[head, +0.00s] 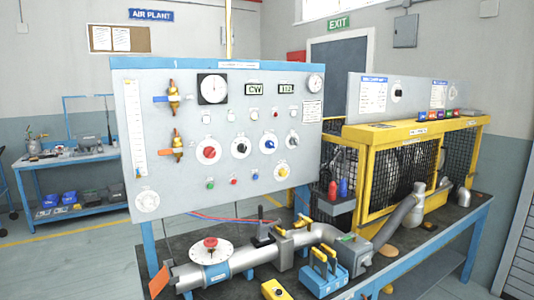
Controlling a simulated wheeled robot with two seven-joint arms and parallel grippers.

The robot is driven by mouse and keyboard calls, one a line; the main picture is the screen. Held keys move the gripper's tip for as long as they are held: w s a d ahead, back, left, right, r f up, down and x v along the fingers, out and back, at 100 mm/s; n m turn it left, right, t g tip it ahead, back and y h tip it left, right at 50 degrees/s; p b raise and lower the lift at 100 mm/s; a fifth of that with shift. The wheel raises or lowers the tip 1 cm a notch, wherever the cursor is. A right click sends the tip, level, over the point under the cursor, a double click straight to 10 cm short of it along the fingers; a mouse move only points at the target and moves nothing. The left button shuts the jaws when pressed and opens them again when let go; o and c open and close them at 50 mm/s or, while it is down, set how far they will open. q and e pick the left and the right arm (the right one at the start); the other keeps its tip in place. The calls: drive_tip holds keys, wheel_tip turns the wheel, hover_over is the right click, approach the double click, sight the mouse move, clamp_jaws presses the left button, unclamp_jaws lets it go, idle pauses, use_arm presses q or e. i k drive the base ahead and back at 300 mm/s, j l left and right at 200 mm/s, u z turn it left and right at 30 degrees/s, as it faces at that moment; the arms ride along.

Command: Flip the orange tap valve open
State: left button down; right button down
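The orange tap valve is a brass fitting (178,142) on the left part of the grey-blue control panel (225,190). Its orange lever (166,152) lies roughly level and points left from the brass body. A similar brass valve with a blue lever (161,99) is mounted above it, its lever also roughly level. Neither of my grippers shows in the head view, and nothing covers the orange lever.
A white scale strip (135,125) is left of the valves; dials and knobs fill the panel's right. Below, a grey pipe (240,261) with a red-knobbed round flange (210,246) lies on the bench. A yellow mesh cage (410,165) stands right.

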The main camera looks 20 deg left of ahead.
sight(160, 152)
drive_tip(key=j+u, duration=0.15)
drive_tip(key=u, duration=1)
drive_tip(key=k+j, duration=0.05)
